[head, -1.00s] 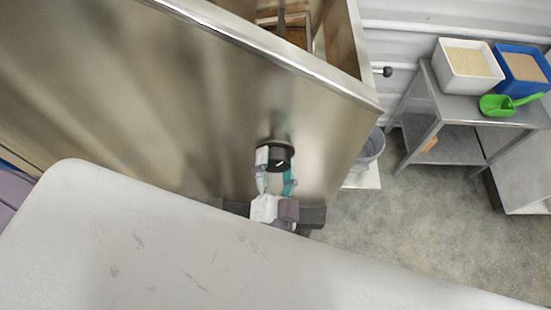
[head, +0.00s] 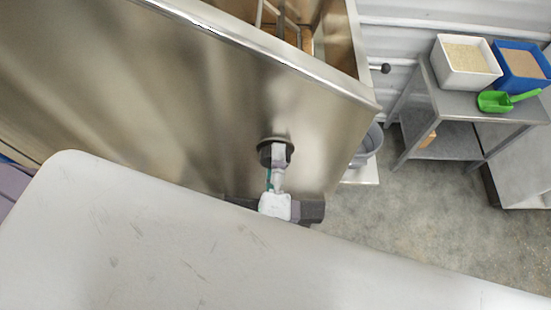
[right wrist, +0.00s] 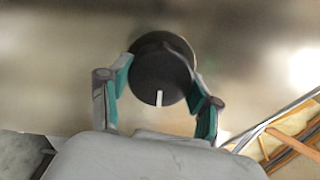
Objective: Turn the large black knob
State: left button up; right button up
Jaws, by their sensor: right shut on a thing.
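The large black knob (head: 266,150) sits on the front steel face of the hopper (head: 200,95). In the right wrist view the knob (right wrist: 160,76) is round, with a white mark that points down in the picture. My right gripper (head: 277,160) is at the knob. In the right wrist view its teal-padded fingers (right wrist: 160,88) are on either side of the knob and shut on it. In the head view the gripper covers part of the knob. My left gripper is not in view.
A metal table (head: 437,101) at the right holds a white bin (head: 468,77), a blue bin (head: 520,83) and a green scoop (head: 497,101). A grey bucket (head: 371,148) stands behind the hopper's right edge. A small black ball-ended lever (head: 384,68) sticks out at the hopper's side.

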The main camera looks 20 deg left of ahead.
jog(key=m, duration=0.3)
jog(key=shift+f+m+b, duration=0.15)
jog(key=shift+m+b, duration=0.85)
jog(key=shift+m, duration=1.4)
jog(key=o, duration=1.1)
jog(key=shift+o, duration=0.2)
